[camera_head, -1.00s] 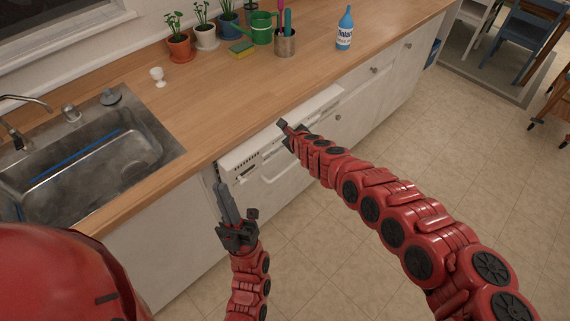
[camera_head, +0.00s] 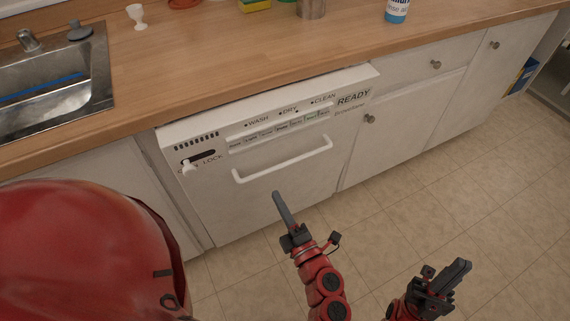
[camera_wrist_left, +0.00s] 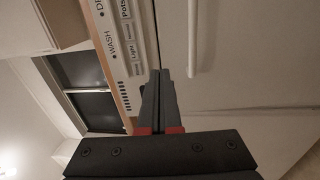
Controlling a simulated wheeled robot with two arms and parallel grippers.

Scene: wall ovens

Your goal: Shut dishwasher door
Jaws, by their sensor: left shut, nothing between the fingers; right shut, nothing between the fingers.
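The white dishwasher door (camera_head: 235,205) stands upright under the counter in the head view. Its control panel (camera_head: 270,117) sticks out slightly past the counter edge; I cannot tell whether it is latched. A white bar handle (camera_head: 285,163) runs across its front. My left gripper (camera_head: 278,195) is shut and empty, in front of the door below the handle. In the left wrist view, its fingers (camera_wrist_left: 163,78) point toward the panel beside the handle (camera_wrist_left: 193,38); contact cannot be told. My right gripper (camera_head: 463,266) is shut and empty, low over the floor at the right.
The wooden counter (camera_head: 230,60) runs above the door, with a sink (camera_head: 55,85) at left. White cabinets with knobs (camera_head: 370,118) stand right of the dishwasher. The tiled floor (camera_head: 480,190) is clear at the right.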

